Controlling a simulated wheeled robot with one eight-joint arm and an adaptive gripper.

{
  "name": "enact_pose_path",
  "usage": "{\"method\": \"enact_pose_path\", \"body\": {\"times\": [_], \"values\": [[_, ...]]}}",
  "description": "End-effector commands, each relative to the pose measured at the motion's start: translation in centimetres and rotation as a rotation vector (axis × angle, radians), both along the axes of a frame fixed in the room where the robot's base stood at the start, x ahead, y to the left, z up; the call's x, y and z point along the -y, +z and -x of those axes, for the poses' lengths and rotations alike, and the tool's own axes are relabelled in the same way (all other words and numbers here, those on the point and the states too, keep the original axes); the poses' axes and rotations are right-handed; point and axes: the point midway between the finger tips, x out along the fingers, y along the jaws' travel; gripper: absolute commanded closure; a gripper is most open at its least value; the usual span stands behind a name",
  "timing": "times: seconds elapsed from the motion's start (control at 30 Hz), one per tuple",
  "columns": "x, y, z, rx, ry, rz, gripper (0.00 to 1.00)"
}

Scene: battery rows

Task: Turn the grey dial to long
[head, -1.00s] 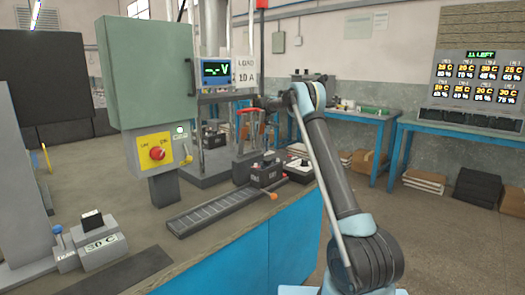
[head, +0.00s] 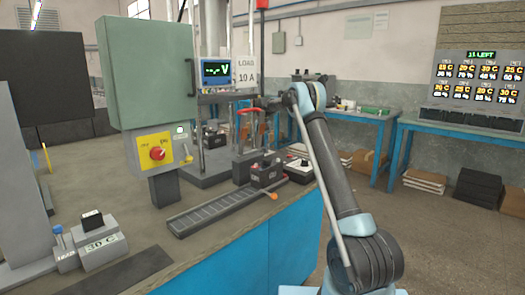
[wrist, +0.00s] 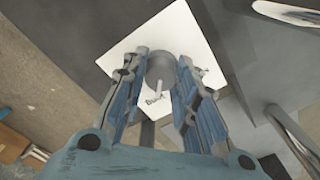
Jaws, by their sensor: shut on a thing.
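The grey dial (wrist: 160,68) is a round knob on a white plate (wrist: 188,28) in the wrist view. A pale pointer line on it points down the picture toward dark lettering on the plate. A second mark is at its right; I cannot read either word surely. My gripper (wrist: 162,66) has its two blue-grey fingers either side of the dial, shut on it. In the head view my arm reaches left past the bench edge, and the dial cannot be made out there.
A green cabinet (head: 158,70) with a red switch (head: 158,153) stands on the bench. A voltage display (head: 216,72), batteries (head: 266,172) and a slotted tray (head: 215,212) are near my arm. In the wrist view, a curved metal bar (wrist: 290,130) is at the right.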

Motion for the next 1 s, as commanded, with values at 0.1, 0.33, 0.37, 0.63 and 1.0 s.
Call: {"method": "enact_pose_path", "body": {"times": [0.1, 0.33, 0.37, 0.63, 1.0], "values": [[0.21, 0.03, -0.18, 0.003, -0.065, 0.001, 0.97], [0.21, 0.02, -0.16, 0.003, -0.145, 0.001, 0.96], [0.21, 0.02, -0.16, 0.003, -0.151, 0.001, 0.96], [0.18, 0.00, -0.12, 0.002, -0.173, 0.001, 0.96], [0.15, -0.02, -0.06, 0.001, -0.171, 0.001, 0.52]]}}
